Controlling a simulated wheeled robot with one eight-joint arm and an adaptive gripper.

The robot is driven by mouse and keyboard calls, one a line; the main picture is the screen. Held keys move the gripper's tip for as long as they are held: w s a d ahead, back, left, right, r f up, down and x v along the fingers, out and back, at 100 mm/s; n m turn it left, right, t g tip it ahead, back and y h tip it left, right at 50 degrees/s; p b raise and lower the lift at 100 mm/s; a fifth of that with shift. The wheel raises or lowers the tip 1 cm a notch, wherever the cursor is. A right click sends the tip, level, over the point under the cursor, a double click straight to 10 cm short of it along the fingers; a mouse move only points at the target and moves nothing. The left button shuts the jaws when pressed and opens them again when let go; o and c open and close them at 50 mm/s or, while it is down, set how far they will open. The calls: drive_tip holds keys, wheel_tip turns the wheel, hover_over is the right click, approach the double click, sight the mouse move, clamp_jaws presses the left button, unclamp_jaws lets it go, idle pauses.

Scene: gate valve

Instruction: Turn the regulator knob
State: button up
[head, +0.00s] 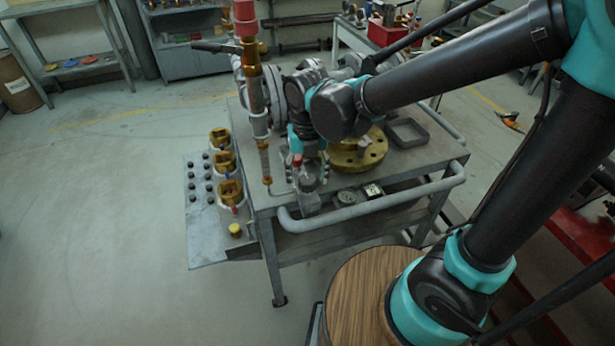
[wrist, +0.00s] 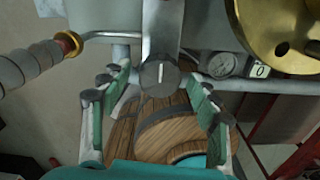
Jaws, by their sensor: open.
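The regulator knob (wrist: 160,75) is a dark round knob with a white pointer line standing upright in the wrist view. It sits on the end of a grey metal body (wrist: 163,25). My gripper (wrist: 157,93) is open, with teal-sided fingers and dark tips to the left and right of the knob. Clear gaps show between the fingers and the knob, so nothing is held. In the head view my gripper (head: 310,172) points down over the grey regulator body (head: 308,202) at the cart's front edge. The knob is hard to make out there.
A round gauge (wrist: 222,65) and a small white indicator reading 0 (wrist: 260,71) lie right of the knob. A brass flange (head: 358,152) stands behind them. A tall pipe with a red top (head: 247,25) rises at left. A grey rail (head: 375,207) runs along the cart front.

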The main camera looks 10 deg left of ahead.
drive_tip(key=shift+f, duration=0.15)
drive_tip(key=shift+c, duration=0.2)
drive_tip(key=c, duration=1.1)
